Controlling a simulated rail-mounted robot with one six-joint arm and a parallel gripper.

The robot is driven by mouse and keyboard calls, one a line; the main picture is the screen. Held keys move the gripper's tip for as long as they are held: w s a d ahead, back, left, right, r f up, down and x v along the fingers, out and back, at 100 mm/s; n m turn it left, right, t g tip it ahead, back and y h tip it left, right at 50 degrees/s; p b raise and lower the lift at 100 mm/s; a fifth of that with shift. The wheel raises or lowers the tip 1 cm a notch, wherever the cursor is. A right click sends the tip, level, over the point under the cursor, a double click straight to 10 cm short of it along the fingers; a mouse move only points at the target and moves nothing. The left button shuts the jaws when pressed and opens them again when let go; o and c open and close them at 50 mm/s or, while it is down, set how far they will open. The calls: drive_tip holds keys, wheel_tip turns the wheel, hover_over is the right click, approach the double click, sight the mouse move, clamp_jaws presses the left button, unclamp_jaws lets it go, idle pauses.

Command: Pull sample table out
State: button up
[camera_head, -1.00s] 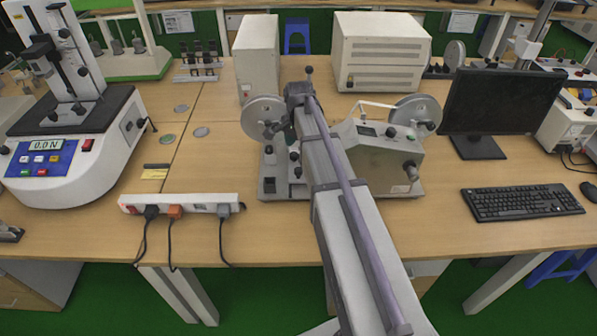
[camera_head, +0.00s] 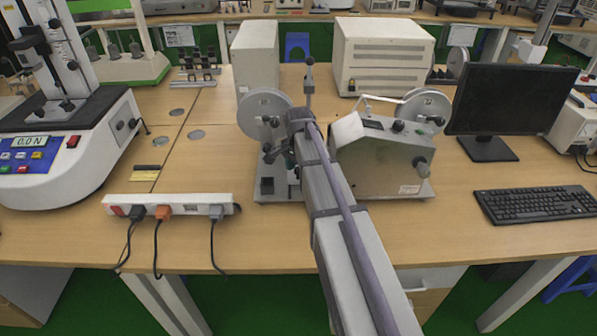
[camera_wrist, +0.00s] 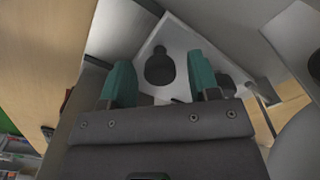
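The grey bench machine (camera_head: 385,165) stands in the middle of the table, with a round disc at each side and a flat base. I cannot tell for sure which part is the sample table. In the wrist view a pale plate (camera_wrist: 179,42) carries a dark rounded knob (camera_wrist: 160,66). My gripper (camera_wrist: 162,80) has two teal fingers standing apart, with the knob showing between and beyond them. Whether they touch it I cannot tell. In the head view my arm covers the machine's left part, and a bit of teal finger shows by the left disc (camera_head: 264,112).
A power strip (camera_head: 170,206) with cords lies at the table's front edge. A monitor (camera_head: 510,100) and keyboard (camera_head: 535,204) stand at right, a force tester (camera_head: 70,150) at left. Bare tabletop (camera_head: 270,235) lies in front of the machine.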

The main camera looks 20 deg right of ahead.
clamp_jaws()
drive_tip(key=s+a, duration=0.1)
drive_tip(key=s, duration=0.2)
drive_tip(key=s+a, duration=0.1)
drive_tip(key=s, duration=0.1)
drive_tip(key=s+a, duration=0.1)
drive_tip(key=s, duration=0.2)
drive_tip(key=shift+s+a, duration=0.3)
drive_tip(key=shift+s, duration=0.05)
drive_tip(key=shift+o, duration=0.2)
unclamp_jaws()
wheel_tip(320, 180, up, 11)
drive_tip(key=p, duration=1)
drive_tip(key=shift+p, duration=0.4)
drive_tip(key=shift+f, duration=0.1)
